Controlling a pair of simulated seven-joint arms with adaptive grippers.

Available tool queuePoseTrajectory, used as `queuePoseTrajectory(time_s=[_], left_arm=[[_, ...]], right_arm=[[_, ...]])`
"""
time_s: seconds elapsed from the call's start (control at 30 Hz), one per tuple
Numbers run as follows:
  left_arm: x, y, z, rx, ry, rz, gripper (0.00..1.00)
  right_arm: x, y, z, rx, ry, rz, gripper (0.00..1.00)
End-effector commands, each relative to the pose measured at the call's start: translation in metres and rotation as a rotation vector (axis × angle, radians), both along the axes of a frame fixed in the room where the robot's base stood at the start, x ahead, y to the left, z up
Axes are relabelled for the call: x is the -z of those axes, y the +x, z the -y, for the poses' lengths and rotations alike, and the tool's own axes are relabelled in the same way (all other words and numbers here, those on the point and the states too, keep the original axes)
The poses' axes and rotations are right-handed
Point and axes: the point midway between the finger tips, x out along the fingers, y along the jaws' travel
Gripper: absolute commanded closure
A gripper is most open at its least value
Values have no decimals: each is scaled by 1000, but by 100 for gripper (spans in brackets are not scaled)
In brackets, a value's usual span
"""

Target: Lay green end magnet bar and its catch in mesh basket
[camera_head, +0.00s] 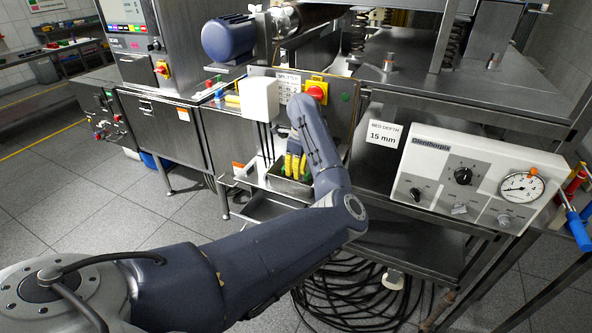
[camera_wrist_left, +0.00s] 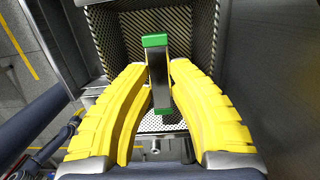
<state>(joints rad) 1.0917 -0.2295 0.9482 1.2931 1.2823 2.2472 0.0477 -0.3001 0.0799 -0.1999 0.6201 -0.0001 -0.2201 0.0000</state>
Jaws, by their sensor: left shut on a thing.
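The green end magnet bar (camera_wrist_left: 159,82) is dark with a bright green cap at each end. In the left wrist view it sits between the yellow fingers of my left gripper (camera_wrist_left: 158,70), which is shut on it. A catch on the bar cannot be made out. Beyond the bar is the mesh basket (camera_wrist_left: 203,22), an open box with finely patterned walls; the bar overlaps its opening in the picture, and how deep it sits cannot be told. In the head view my left gripper (camera_head: 295,162) points down at a metal box; my own arm hides part of it. My right gripper is not in view.
A perforated metal surface (camera_wrist_left: 150,123) lies at the near side of the basket. In the head view a white control panel (camera_head: 470,178) with knobs and a gauge stands to the right. A red emergency button (camera_head: 316,92) is above the gripper. Cables (camera_head: 350,297) lie below.

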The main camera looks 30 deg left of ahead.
Motion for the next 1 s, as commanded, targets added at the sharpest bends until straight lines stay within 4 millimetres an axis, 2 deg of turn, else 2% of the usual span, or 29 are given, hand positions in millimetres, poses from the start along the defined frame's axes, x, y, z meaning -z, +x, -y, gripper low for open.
queuePoseTrajectory(time_s=[1.0], left_arm=[[9,0,0,0,1,1,100]], right_arm=[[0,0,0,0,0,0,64]])
